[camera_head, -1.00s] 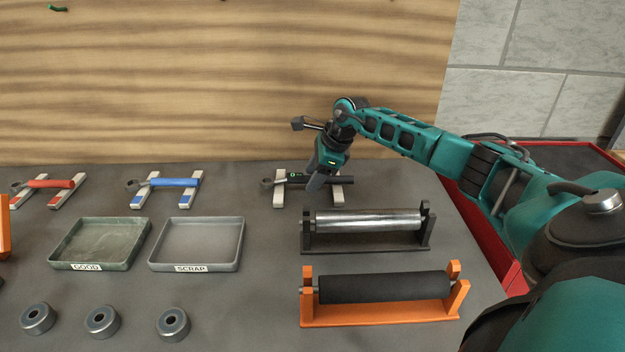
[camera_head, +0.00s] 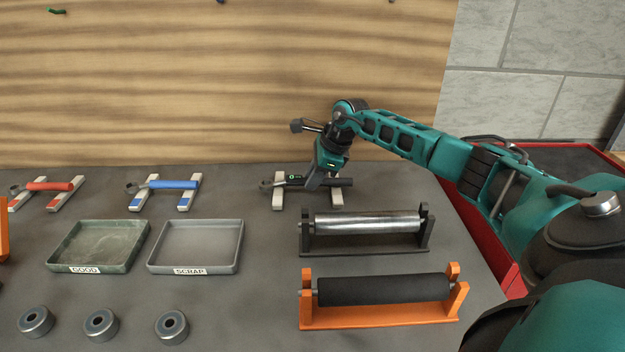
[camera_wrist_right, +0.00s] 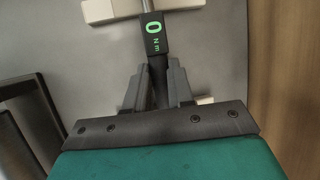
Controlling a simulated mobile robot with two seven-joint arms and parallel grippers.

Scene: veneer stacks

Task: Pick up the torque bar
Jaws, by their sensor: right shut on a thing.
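The torque bar (camera_head: 341,182) is a dark bar with a wrench-like head at its left end and a small green display reading 0 Nm. It lies across two pale rests (camera_head: 279,192) at the back of the bench. My right gripper (camera_head: 311,186) reaches down from above and is shut on the bar's dark handle, right of the display. In the right wrist view the display (camera_wrist_right: 153,35) shows just beyond the fingers (camera_wrist_right: 160,88), which flank the handle. The bar still appears level on its rests. My left gripper is not in view.
A steel roller (camera_head: 367,223) on a black stand and a black roller (camera_head: 384,289) on an orange stand are in front. Left are the GOOD tray (camera_head: 98,268), SCRAP tray (camera_head: 195,268), red-handled wrench (camera_head: 48,186), blue-handled wrench (camera_head: 173,184) and several metal rings (camera_head: 101,324). A wooden wall stands behind.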

